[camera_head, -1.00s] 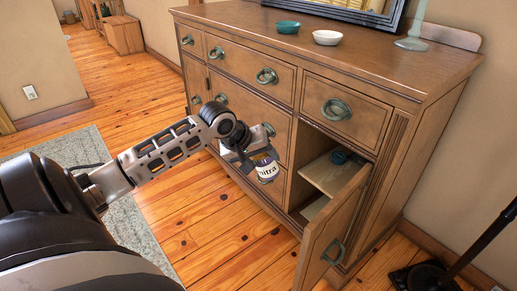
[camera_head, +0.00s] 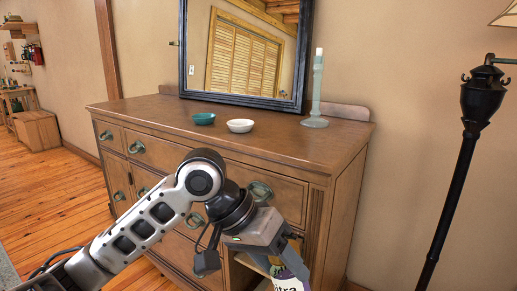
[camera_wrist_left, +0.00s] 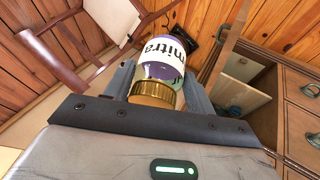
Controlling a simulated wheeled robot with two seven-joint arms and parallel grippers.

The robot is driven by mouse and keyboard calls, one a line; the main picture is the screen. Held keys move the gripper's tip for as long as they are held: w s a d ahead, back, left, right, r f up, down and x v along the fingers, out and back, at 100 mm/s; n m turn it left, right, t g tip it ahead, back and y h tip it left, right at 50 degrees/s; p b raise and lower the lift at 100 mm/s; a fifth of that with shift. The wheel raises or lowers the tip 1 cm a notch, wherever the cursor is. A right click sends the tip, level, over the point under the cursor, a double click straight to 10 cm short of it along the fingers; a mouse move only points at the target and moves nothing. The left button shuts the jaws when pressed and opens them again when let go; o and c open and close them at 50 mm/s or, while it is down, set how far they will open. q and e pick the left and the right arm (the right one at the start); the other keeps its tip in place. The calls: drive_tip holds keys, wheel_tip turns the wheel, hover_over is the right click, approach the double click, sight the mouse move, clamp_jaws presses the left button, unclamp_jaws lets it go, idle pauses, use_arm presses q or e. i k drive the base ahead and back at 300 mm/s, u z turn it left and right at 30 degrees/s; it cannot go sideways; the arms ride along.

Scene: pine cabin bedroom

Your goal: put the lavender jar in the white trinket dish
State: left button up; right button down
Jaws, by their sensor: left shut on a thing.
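The lavender jar (camera_head: 291,284), with a white label, shows at the bottom edge of the head view, partly cut off. In the left wrist view the jar (camera_wrist_left: 165,50) sits between my fingers, its gold lid nearest the palm. My left gripper (camera_head: 284,262) is shut on it and holds it in the air in front of the dresser, below the top's level. The white trinket dish (camera_head: 240,126) stands on the dresser top, beyond the gripper, and looks empty. My right gripper is out of view.
The dresser top (camera_head: 160,110) also holds a teal dish (camera_head: 204,119) left of the white one, a glass candle holder (camera_head: 315,121) to the right and a mirror (camera_head: 245,55) behind. An open compartment (camera_wrist_left: 238,92) shows in the wrist view. A floor lamp (camera_head: 455,165) stands right.

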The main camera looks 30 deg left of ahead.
sight(241, 128)
drive_tip(key=z, duration=2.7)
drive_tip(key=k, duration=2.3)
drive_tip(key=u, duration=1.85)
